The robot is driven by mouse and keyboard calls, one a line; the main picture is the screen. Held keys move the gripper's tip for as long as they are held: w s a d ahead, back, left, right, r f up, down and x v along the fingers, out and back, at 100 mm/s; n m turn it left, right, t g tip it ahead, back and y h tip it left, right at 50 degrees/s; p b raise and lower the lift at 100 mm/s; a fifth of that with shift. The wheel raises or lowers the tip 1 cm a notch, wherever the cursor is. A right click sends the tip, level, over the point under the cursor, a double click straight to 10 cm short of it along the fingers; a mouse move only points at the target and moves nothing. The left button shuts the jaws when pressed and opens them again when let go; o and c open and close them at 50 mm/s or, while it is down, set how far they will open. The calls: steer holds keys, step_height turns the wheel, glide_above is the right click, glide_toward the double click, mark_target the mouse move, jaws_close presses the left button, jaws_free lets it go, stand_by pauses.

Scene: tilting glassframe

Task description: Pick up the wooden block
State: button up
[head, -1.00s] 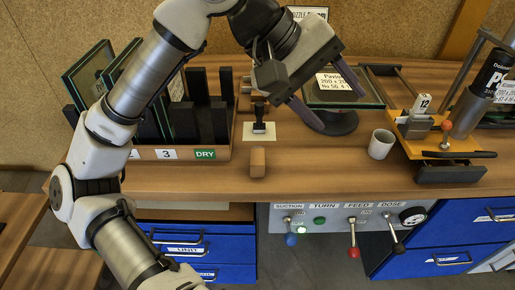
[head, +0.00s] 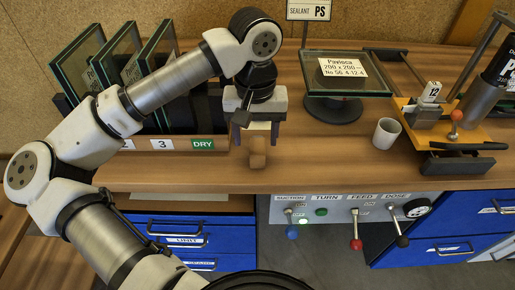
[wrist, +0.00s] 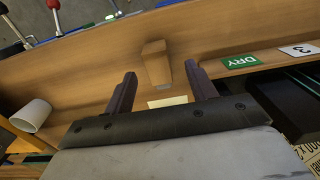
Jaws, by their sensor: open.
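The wooden block (head: 257,158) stands on the table near its front edge, to the right of the green DRY label. My gripper (head: 256,133) is open and empty just behind it in the head view, its fingers pointing down. In the wrist view the block (wrist: 156,60) shows centred in the gap between the spread fingers of my gripper (wrist: 160,77), ahead of the tips. I cannot tell exactly how high the fingers are above the table.
A rack with glass panes (head: 80,67) stands on the left. A white cup (head: 386,133), a round stand with a glass plate (head: 345,75) and an orange fixture (head: 455,125) are on the right. Levers (head: 355,230) hang below the front edge.

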mark_target(258, 148)
steer(key=f+p, duration=0.1)
steer(key=f, duration=0.4)
steer(key=shift+d, duration=0.2)
steer(key=shift+c, duration=0.3)
steer(key=c, duration=1)
